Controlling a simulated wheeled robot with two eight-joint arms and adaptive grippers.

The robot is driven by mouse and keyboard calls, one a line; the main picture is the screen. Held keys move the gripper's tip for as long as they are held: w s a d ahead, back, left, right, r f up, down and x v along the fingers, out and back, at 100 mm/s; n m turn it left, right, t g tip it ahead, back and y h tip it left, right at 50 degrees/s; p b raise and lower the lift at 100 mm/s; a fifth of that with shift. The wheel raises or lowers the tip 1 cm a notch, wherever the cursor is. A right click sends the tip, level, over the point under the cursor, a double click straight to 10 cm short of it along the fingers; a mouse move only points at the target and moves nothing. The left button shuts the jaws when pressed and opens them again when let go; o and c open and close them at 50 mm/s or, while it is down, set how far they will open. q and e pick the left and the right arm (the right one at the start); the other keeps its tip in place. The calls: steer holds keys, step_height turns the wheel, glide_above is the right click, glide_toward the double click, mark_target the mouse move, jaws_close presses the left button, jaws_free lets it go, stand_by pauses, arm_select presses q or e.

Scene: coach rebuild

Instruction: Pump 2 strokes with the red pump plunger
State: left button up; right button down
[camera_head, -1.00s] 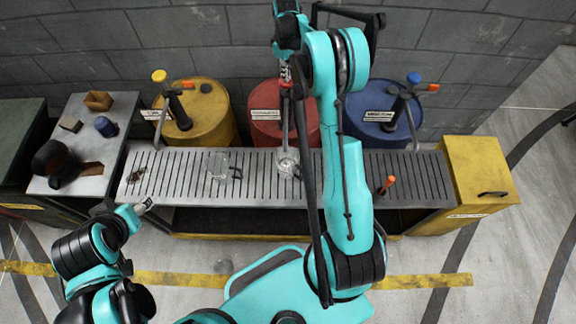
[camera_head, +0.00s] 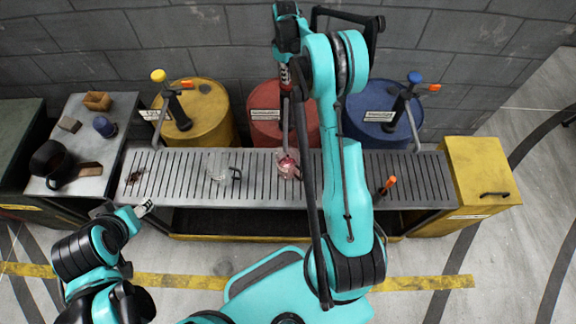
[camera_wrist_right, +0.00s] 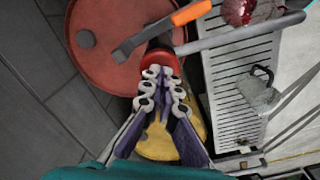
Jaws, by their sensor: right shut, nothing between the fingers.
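The red drum (camera_head: 264,132) stands in the middle of the back row. Its pump's red plunger knob (camera_wrist_right: 165,62) shows just past my right fingertips in the right wrist view. My right gripper (camera_wrist_right: 163,88) is shut and empty, with its tips at the knob; I cannot tell whether they touch. In the head view my right gripper (camera_head: 286,75) is above the red drum, and the knob is hardly visible. A glass jug with red liquid (camera_head: 287,166) stands on the slatted bench below the pump's spout. My left gripper (camera_head: 143,208) is in front of the bench, its jaws unclear.
A clear jug (camera_head: 221,168) stands on the slatted bench (camera_head: 330,195). A yellow drum (camera_head: 207,112) and a blue drum (camera_head: 367,132) with their own pumps flank the red one. A side table (camera_head: 85,185) at left holds small items. A yellow cabinet (camera_head: 480,180) is at right.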

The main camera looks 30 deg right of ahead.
steer(key=shift+f, duration=0.2)
steer(key=shift+r, duration=0.1)
steer(key=shift+r+p, duration=2)
steer(key=shift+r, duration=1.6)
step_height(320, 180, up, 6)
steer(key=p, duration=0.3)
